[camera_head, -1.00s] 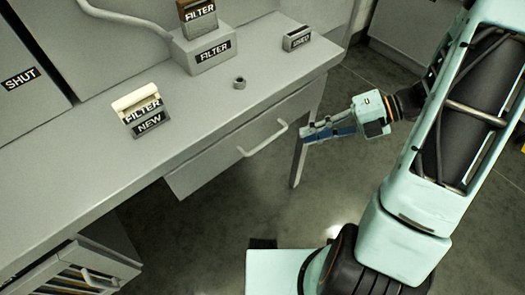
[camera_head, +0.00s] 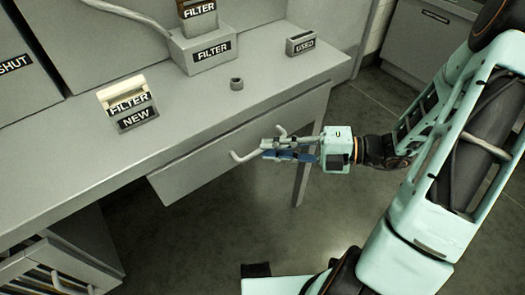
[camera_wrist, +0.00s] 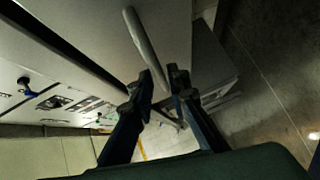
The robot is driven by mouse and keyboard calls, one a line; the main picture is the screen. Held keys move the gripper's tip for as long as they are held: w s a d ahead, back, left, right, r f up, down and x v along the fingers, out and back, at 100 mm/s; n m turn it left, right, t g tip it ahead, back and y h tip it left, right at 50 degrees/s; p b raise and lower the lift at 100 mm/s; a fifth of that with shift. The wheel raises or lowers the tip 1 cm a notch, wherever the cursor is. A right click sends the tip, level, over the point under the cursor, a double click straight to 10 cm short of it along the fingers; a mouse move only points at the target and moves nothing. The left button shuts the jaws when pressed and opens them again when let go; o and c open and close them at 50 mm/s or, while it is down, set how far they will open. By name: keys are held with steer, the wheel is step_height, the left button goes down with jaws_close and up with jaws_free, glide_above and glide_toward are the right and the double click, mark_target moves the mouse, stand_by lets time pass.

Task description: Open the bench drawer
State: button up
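The bench drawer (camera_head: 190,172) is a grey front under the bench top, and it looks shut. Its pale bar handle (camera_head: 240,157) sticks out from the front. My gripper (camera_head: 267,149) is at the handle and hides its middle in the head view. In the wrist view the handle (camera_wrist: 140,36) runs down from the top towards the space between my two fingers (camera_wrist: 162,76). The fingers stand apart, one on each side of the bar's lower part. Whether either finger touches it cannot be told.
The grey bench top (camera_head: 180,120) carries a NEW filter holder (camera_head: 137,118), a FILTER housing (camera_head: 205,52), a small nut-like ring (camera_head: 236,84) and a USED box (camera_head: 300,42). A bench leg (camera_head: 301,180) stands right of the drawer. The floor in front is clear.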

steer(key=shift+x, duration=1.35)
steer(key=shift+c, duration=0.6)
jaws_close()
